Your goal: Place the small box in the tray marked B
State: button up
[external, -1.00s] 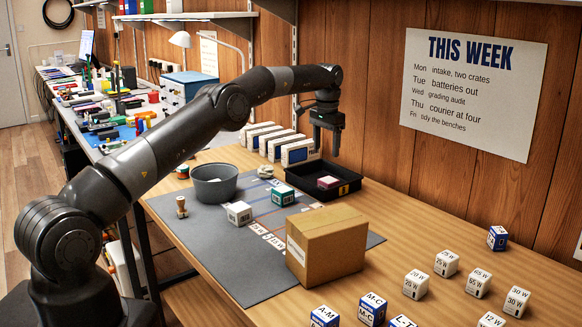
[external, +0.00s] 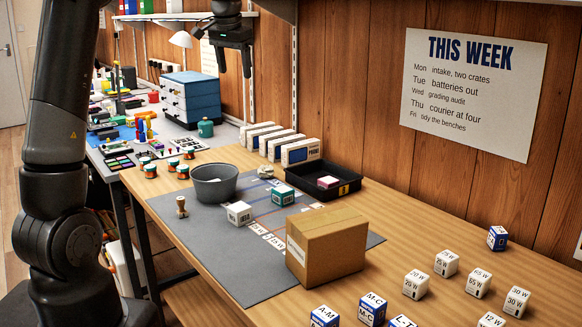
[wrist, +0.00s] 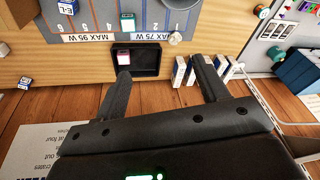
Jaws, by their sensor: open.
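A small pink-and-white box (external: 327,182) lies inside a black tray (external: 348,190) near the wall. The tray has a small orange label on its front rim, too small to read. In the wrist view the box (wrist: 124,58) lies in one corner of the tray (wrist: 150,72). My gripper (external: 234,62) is raised high, up and left of the tray, apart from everything. In the wrist view its two fingers (wrist: 160,75) are spread, with nothing held between them.
A cardboard box (external: 335,250) stands on the grey mat (external: 240,270). Also there are a grey bowl (external: 213,183), a green-and-white cube (external: 282,195) and a white cube (external: 239,212). Labelled cubes (external: 447,262) occupy the right.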

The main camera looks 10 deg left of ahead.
jog(key=s+a+n+t, duration=0.1)
jog(key=s+a, duration=0.5)
jog(key=s, duration=0.3)
jog(key=s+a+n+t, duration=0.1)
jog(key=s+a+n, duration=0.1)
jog(key=s+a, duration=0.55)
jog(key=s+a+f+n, duration=0.1)
jog(key=s+f, duration=0.2)
jog(key=s, duration=0.4)
jog(key=s+a+f+n, duration=0.1)
jog(key=s+a+f, duration=0.1)
jog(key=s+f, duration=0.2)
jog(key=s, duration=0.3)
jog(key=shift+s+f+t, duration=0.25)
jog(key=shift+s+t, duration=0.05)
jog(key=shift+t, duration=0.1)
jog(key=shift+o, duration=0.3)
jog(key=shift+a, duration=0.1)
